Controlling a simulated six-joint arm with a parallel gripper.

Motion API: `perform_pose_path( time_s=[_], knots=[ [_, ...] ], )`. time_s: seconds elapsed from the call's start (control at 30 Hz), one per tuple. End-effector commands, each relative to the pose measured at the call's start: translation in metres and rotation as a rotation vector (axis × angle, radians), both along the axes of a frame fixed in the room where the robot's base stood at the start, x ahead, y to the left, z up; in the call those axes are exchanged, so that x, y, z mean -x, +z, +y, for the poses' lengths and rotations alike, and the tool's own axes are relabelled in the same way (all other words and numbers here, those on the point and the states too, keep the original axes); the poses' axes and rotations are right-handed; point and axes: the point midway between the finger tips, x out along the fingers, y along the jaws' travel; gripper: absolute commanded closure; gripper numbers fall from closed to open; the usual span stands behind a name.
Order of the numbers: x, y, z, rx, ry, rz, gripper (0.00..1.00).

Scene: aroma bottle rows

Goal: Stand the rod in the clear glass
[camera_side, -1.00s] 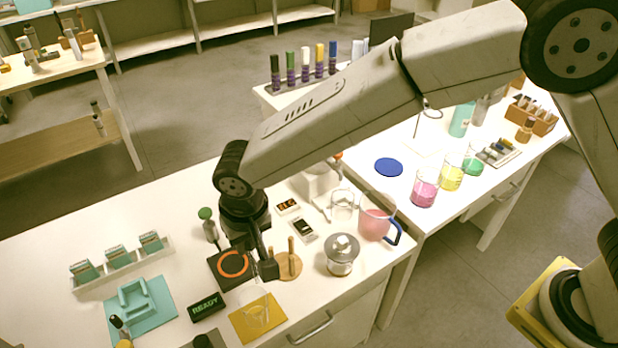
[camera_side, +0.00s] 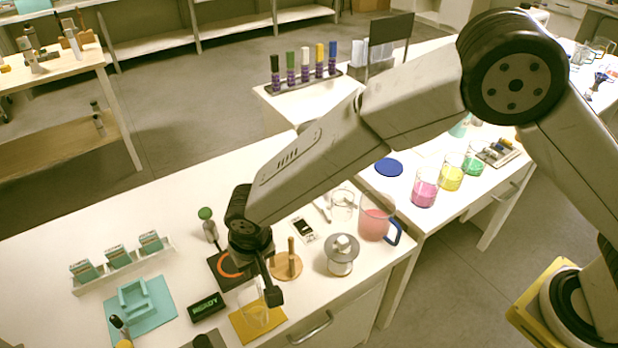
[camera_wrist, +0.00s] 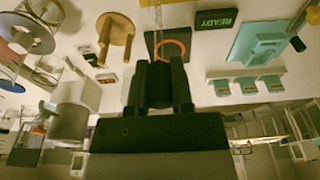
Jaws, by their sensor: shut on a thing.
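The clear glass (camera_side: 249,304) stands upright on a yellow mat (camera_side: 278,317), partly behind my gripper. My gripper (camera_side: 273,296) points down, with its tip over the right side of the glass in the side view. In the wrist view my gripper (camera_wrist: 159,66) has its dark fingers close together, shut on the rod. The rod is hard to make out: a thin pale, see-through streak (camera_wrist: 157,18) runs from near the fingertips to the top edge, and I cannot tell rod from glass there. Whether the rod's lower end is inside the glass cannot be seen.
The READY sign (camera_side: 207,306) is left of the glass. A pink jug (camera_side: 374,222) stands farther right.

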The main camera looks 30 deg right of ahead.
Motion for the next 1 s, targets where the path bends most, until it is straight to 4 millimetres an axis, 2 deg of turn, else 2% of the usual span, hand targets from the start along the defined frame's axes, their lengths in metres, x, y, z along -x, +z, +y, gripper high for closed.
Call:
perform_pose_path(
  time_s=[0.5, 0.97, 1.0],
  knots=[
    [0.000, -0.042, 0.000, 0.001, 0.001, 0.000, 1.00],
    [0.000, -0.049, 0.000, 0.000, 0.000, 0.000, 1.00],
    [0.000, -0.049, 0.000, 0.000, 0.000, 0.000, 0.63]
  ],
)
